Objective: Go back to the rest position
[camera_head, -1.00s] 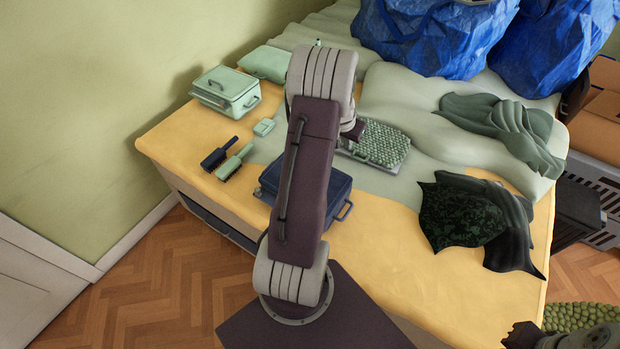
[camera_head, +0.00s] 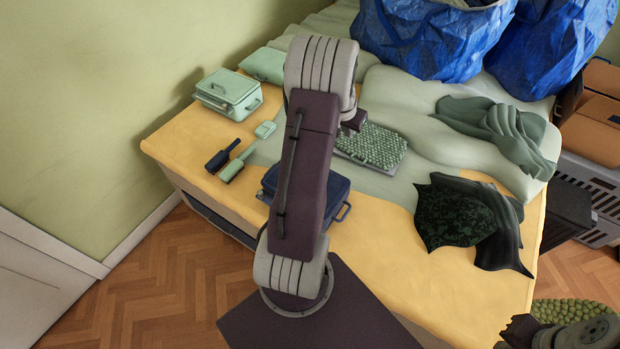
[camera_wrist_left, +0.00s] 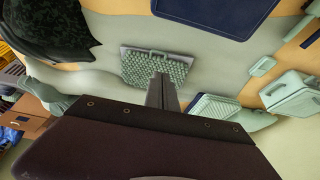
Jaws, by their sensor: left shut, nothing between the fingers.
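My left arm rises through the middle of the head view, over the bed (camera_head: 400,285). Its gripper (camera_head: 352,124) is mostly hidden behind the arm, near a green knobbly case (camera_head: 372,147) with a handle. In the left wrist view, the narrow fingers (camera_wrist_left: 161,92) are together and empty, pointing towards the knobbly case (camera_wrist_left: 150,69); I cannot tell the exact gap.
A dark blue case (camera_head: 338,190) lies partly behind my arm. Two brushes (camera_head: 237,163), a mint box (camera_head: 228,92), green cloth (camera_head: 490,125) and dark cloth (camera_head: 450,215) lie on the bed. Blue bags (camera_head: 440,40) stand behind. Wooden floor (camera_head: 150,275) is clear at the left.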

